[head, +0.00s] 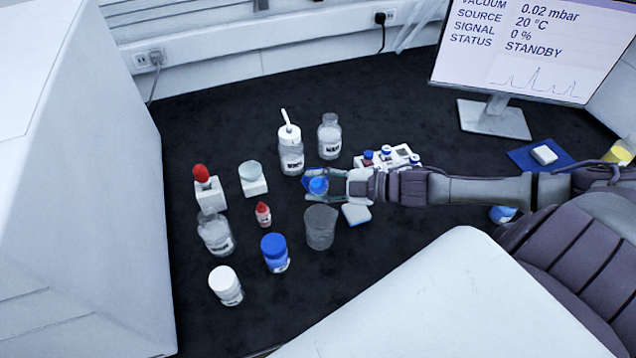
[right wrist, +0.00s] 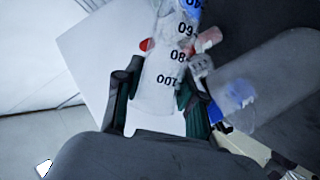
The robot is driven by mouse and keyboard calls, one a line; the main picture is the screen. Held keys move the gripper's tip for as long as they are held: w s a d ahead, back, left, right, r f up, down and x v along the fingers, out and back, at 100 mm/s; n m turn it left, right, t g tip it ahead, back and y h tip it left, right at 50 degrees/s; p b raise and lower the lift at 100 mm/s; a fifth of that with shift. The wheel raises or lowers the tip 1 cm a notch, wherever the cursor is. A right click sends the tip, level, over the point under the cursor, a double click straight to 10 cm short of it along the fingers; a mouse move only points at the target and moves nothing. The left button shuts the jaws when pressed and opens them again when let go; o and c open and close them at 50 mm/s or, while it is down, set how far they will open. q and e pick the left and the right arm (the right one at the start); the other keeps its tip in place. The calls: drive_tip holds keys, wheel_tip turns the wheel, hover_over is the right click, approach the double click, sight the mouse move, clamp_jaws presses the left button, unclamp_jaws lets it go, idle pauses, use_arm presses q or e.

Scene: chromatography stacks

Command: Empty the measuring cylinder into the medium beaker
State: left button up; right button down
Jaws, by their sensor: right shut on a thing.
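My right gripper (head: 318,185) is shut on the measuring cylinder, a clear tube with black scale numbers, seen in the right wrist view (right wrist: 165,75). Blue shows at the cylinder's far end there; in the head view only a small blue part (head: 318,186) shows between the fingers. Its tilt is hard to tell. A clear greyish beaker (head: 320,230), likely the medium beaker, stands just below the gripper in the head view, apart from it. A large clear vessel (right wrist: 265,85), likely this beaker, shows blurred at right in the wrist view. My left gripper is not in view.
Close by stand a wash bottle (head: 291,155), a stoppered bottle (head: 329,138), a white vial rack (head: 405,157), a blue-and-white block (head: 356,214), a small red-capped bottle (head: 263,214) and a blue-lidded jar (head: 275,250). A monitor (head: 510,50) stands back right. The dark bench is clear at the back.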

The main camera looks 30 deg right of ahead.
drive_tip(key=shift+f+n, duration=0.1)
drive_tip(key=shift+n, duration=0.2)
drive_tip(key=shift+f+n+t, duration=0.15)
drive_tip(key=shift+n+t, duration=0.25)
drive_tip(key=shift+n, duration=0.2)
drive_tip(key=shift+s+n+t, duration=0.1)
drive_tip(key=shift+n+t, duration=0.2)
drive_tip(key=shift+n, duration=0.2)
